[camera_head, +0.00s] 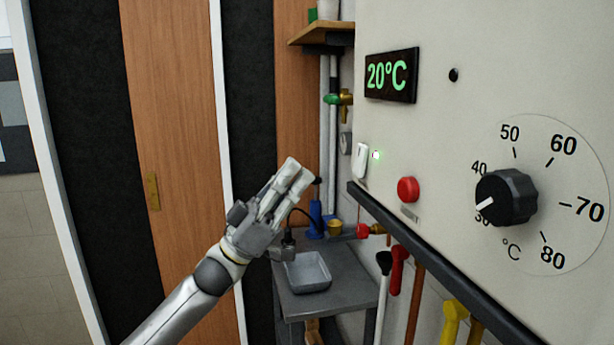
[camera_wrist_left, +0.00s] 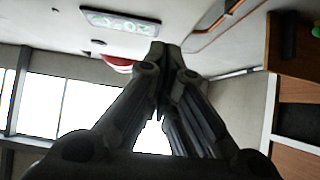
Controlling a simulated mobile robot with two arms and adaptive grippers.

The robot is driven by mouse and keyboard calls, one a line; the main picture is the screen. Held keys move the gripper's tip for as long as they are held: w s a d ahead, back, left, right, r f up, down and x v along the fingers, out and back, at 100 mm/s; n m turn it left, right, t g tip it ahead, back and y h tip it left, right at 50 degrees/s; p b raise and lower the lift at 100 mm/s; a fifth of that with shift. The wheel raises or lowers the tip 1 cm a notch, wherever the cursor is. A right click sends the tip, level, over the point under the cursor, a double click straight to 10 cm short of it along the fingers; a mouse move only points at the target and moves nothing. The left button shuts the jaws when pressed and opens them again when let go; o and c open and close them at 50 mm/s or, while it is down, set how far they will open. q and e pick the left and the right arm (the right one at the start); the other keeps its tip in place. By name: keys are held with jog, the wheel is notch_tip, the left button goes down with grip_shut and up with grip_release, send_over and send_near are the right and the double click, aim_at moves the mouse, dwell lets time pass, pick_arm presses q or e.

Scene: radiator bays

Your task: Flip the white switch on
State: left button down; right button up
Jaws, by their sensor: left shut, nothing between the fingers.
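The white switch (camera_head: 361,161) is on the lower left of the pale boiler panel (camera_head: 440,130) in the head view. My right gripper is not in view.
The panel also bears a 20°C display (camera_head: 391,75), a red button (camera_head: 408,189) and a black dial (camera_head: 506,197). A dark ledge (camera_head: 430,255) runs along its lower edge. Below stands a grey table (camera_head: 345,282) with a tray (camera_head: 308,272). A wooden shelf (camera_head: 322,33) is above.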

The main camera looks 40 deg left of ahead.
pick_arm(q)
jog(key=shift+s+a+f+b, duration=0.45)
jog(key=shift+s+a+f, duration=0.25)
jog(key=shift+s, duration=0.2)
jog(key=shift+s+a+f+b, duration=0.4)
jog(key=shift+s+a+f, duration=0.15)
jog(key=shift+s+a, duration=0.25)
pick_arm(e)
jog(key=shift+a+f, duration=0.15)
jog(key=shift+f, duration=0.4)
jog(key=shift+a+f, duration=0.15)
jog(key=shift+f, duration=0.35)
